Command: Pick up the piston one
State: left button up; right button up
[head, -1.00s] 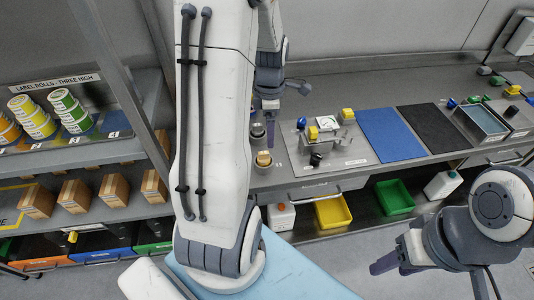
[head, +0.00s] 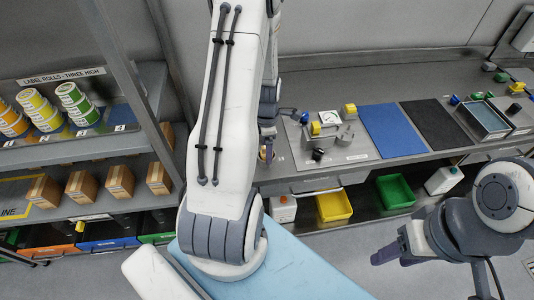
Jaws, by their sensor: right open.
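My left arm crosses the middle of the view, and its gripper (head: 267,132) points down at the bench, left of the filler plate. The arm hides much of it, so I cannot tell its jaws. A small brass-coloured part (head: 266,154), possibly a piston, shows just below the left gripper, mostly hidden by my arm. I cannot tell if they touch. The filler plate (head: 360,154) carries a gauge, a yellow block, a blue knob and a black knob. My right gripper (head: 384,257) is open and empty at lower right, in front of the bench and away from it.
A blue mat (head: 392,131) and a black mat (head: 437,124) lie right of the plate, with a grey tray (head: 482,120) beyond. Yellow (head: 334,206) and green (head: 396,191) bins sit on the lower shelf. A rack with label rolls (head: 76,102) and cartons stands left.

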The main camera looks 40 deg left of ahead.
pick_arm(q)
grip_shut()
jog(key=shift+r, duration=0.1)
dwell(0.3)
